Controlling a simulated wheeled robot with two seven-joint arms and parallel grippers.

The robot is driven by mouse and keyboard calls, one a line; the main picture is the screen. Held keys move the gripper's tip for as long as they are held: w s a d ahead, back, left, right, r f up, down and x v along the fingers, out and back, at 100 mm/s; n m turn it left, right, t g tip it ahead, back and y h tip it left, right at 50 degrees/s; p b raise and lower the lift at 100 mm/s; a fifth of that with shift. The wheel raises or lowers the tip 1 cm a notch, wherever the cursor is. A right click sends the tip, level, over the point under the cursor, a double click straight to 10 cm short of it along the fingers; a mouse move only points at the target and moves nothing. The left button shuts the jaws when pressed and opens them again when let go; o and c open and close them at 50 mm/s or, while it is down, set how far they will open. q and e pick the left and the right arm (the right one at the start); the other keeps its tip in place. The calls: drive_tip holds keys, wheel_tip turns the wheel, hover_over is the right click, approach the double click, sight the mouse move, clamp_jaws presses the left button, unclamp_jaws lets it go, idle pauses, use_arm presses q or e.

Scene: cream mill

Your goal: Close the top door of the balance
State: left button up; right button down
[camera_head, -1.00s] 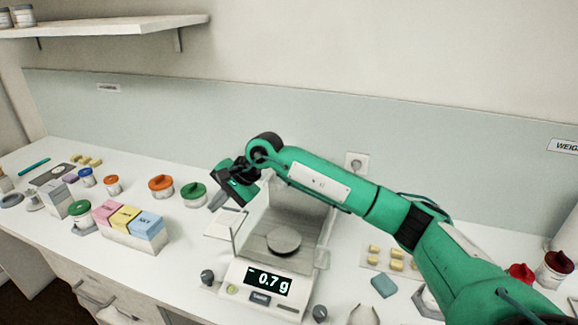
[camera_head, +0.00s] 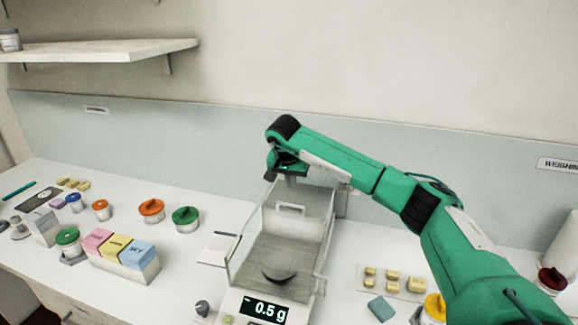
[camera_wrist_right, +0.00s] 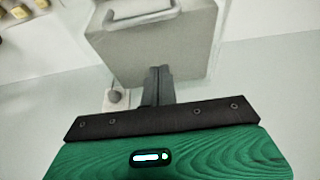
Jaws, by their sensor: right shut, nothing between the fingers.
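The balance (camera_head: 232,302) stands on the bench with clear walls around its chamber, and its display reads 0.5 g. A panel with a pale handle (camera_head: 291,208) lies at the upper rear of the balance; I cannot tell how far the top door covers the chamber. My right gripper (camera_head: 290,179) is just above and behind that rear edge. In the right wrist view its shut, empty fingers (camera_wrist_right: 158,84) are close to a grey face of the balance (camera_wrist_right: 165,50); contact is unclear. My left gripper is not in view.
A wall socket (camera_wrist_right: 115,97) is near the fingers. Left of the balance are a white card (camera_head: 218,249), lidded jars (camera_head: 186,219) and coloured boxes (camera_head: 122,252). Right are yellow pieces on a mat (camera_head: 392,282) and a blue block (camera_head: 381,308).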

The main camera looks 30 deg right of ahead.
sight(288, 211)
drive_tip(key=shift+p+x, duration=0.35)
drive_tip(key=shift+x, duration=0.6)
drive_tip(key=shift+s+a+f+p, duration=0.2)
drive_tip(key=shift+s+a+p, duration=0.25)
drive_tip(key=shift+a+p, duration=0.1)
drive_tip(key=shift+s+a+f+p, duration=0.15)
drive_tip(key=shift+s+a+p, duration=0.3)
drive_tip(key=shift+a, duration=0.1)
drive_tip(key=shift+s+a+f, duration=0.1)
drive_tip(key=shift+s+a, duration=0.25)
drive_tip(key=shift+f, duration=0.15)
